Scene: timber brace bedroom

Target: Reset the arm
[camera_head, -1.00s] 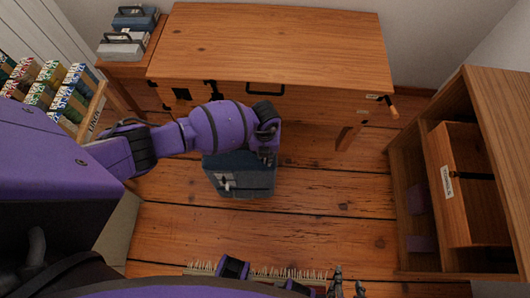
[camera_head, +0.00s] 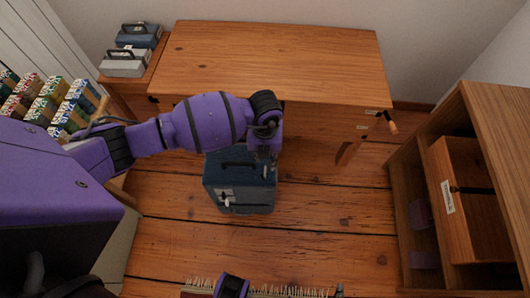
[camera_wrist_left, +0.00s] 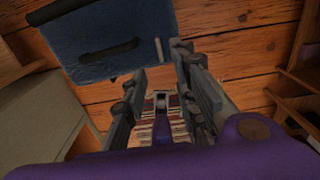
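My left arm reaches in from the left of the head view, and my left gripper (camera_head: 264,158) points down over the far right part of a dark blue toolbox (camera_head: 238,195). In the left wrist view the gripper's two dark fingers (camera_wrist_left: 158,62) are spread with nothing between them. The toolbox (camera_wrist_left: 110,45) lies beyond the fingertips there, its dark handle free of the gripper. Of my right gripper, at most a small grey tip shows at the bottom edge of the head view, so its state is unclear.
A wooden table (camera_head: 270,60) stands behind the toolbox. A wooden cabinet (camera_head: 493,150) with a labelled drawer is at right. Two more toolboxes (camera_head: 125,63) sit on a side stand, near a rack of colourful boxes (camera_head: 48,100). Floor (camera_head: 330,220) is clear to the right.

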